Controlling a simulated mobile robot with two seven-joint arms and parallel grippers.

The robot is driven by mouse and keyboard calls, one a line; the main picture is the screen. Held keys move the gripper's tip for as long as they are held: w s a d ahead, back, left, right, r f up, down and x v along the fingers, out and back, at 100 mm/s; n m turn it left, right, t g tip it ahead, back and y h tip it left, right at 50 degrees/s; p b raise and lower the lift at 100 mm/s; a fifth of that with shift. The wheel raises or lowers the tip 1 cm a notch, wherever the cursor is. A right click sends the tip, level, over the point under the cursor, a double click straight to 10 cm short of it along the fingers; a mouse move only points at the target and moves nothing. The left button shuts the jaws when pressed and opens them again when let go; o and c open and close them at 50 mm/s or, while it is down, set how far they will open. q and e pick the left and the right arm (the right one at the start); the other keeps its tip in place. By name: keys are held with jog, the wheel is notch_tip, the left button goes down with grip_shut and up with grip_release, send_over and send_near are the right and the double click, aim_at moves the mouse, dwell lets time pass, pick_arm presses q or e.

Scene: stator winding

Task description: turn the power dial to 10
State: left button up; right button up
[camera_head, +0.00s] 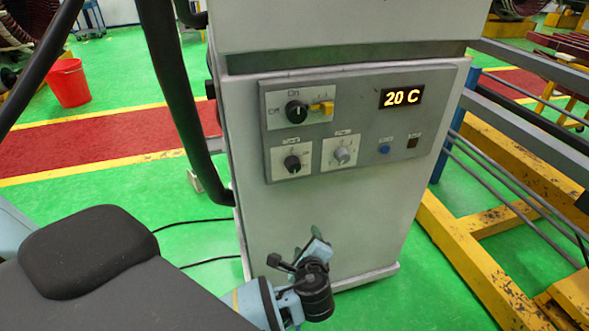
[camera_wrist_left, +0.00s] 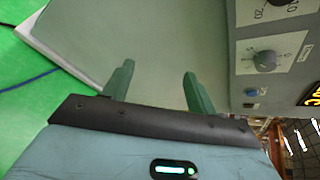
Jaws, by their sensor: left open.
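The control panel (camera_head: 365,110) is on the front of a pale cabinet. It has a black on/off knob (camera_head: 296,112) at upper left, a black dial (camera_head: 292,163) at lower left and a silver dial (camera_head: 342,155) beside it. The labels are too small to tell which is the power dial. The silver dial also shows in the left wrist view (camera_wrist_left: 265,61). My left gripper (camera_head: 314,250) is below the panel in front of the cabinet, apart from the dials. In the left wrist view its fingers (camera_wrist_left: 158,82) are apart with nothing between them. My right gripper is out of view.
The display (camera_head: 402,96) reads 20 C. A yellow tab (camera_head: 321,108) and a blue button (camera_head: 384,149) are on the panel. A yellow and grey frame (camera_head: 480,260) stands at right. A red bucket (camera_head: 69,83) is at far left. Black cables lie on the green floor.

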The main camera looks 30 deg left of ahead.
aim_at(294, 168)
pick_arm(q)
jog(key=w+a+r+y, duration=0.2)
jog(key=r+y, duration=0.1)
jog(key=r, duration=0.4)
jog(key=w+a+r+y, duration=0.2)
jog(key=r+y, duration=0.1)
jog(key=r, duration=0.4)
jog(key=shift+m+t, duration=0.3)
jog(key=shift+t, duration=0.1)
jog(key=shift+f+x, duration=0.15)
jog(key=shift+x, duration=1.85)
jog(key=shift+f+x, duration=0.1)
jog(key=shift+x, duration=1.85)
jog(key=shift+w+d, duration=0.1)
jog(key=shift+w, duration=0.05)
jog(key=c, duration=1)
